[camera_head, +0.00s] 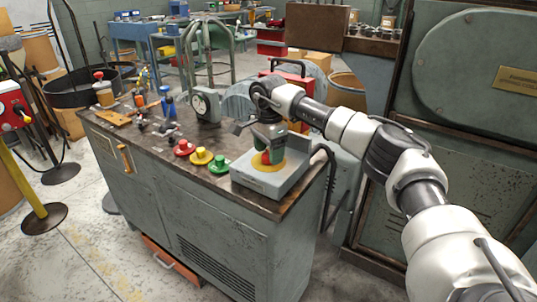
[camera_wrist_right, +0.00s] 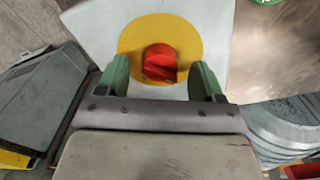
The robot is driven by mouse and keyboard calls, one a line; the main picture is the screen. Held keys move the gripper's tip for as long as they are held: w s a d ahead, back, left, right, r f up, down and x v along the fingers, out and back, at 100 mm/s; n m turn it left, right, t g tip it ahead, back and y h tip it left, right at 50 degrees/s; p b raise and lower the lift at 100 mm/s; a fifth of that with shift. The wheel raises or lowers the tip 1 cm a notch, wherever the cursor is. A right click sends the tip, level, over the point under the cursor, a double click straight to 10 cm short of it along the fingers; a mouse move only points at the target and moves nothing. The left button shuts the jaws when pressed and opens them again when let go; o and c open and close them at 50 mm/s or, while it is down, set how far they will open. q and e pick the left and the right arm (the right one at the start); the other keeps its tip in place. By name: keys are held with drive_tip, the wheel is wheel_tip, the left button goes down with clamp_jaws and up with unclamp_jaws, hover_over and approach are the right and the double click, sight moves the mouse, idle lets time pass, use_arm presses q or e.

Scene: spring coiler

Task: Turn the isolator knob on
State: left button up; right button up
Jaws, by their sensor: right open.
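The isolator knob is red and sits on a yellow disc on a light grey box (camera_head: 262,184). In the head view the knob (camera_head: 266,157) is partly hidden by my right gripper (camera_head: 268,150), which points down over it. In the right wrist view the red knob (camera_wrist_right: 160,62) stands in the middle of the yellow disc (camera_wrist_right: 130,40). The green fingers of my right gripper (camera_wrist_right: 160,78) are apart, one on each side of the knob, with gaps visible. Whether they touch the knob's height cannot be told. My left gripper is not in view.
The box stands at the right end of a worn bench (camera_head: 150,150). Red (camera_head: 184,147), yellow (camera_head: 201,156) and green (camera_head: 219,165) buttons lie left of it. A dial gauge (camera_head: 206,105) stands behind them. A large grey machine (camera_head: 470,120) rises at the right.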

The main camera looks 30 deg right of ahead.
drive_tip(key=shift+f, duration=0.55)
drive_tip(key=c, duration=0.9)
